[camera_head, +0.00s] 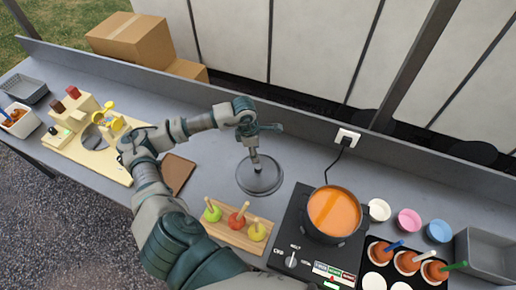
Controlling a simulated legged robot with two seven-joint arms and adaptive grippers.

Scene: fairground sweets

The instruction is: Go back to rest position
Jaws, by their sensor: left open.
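My left arm reaches up from the bottom of the head view and bends to the right over the grey counter (215,166). My left gripper (267,146) is at its end, open, with nothing seen between its fingers. It is above or close to a round grey disc (262,184) on the counter; I cannot tell whether a lower finger touches it. My right gripper is not in view.
A wooden board (237,236) with three apples on sticks lies in front of the disc. A pot (334,212) of orange liquid stands on a black hob (291,236). Bowls and a grey tray (488,256) are at right. A brown slab (178,174) lies beside my arm.

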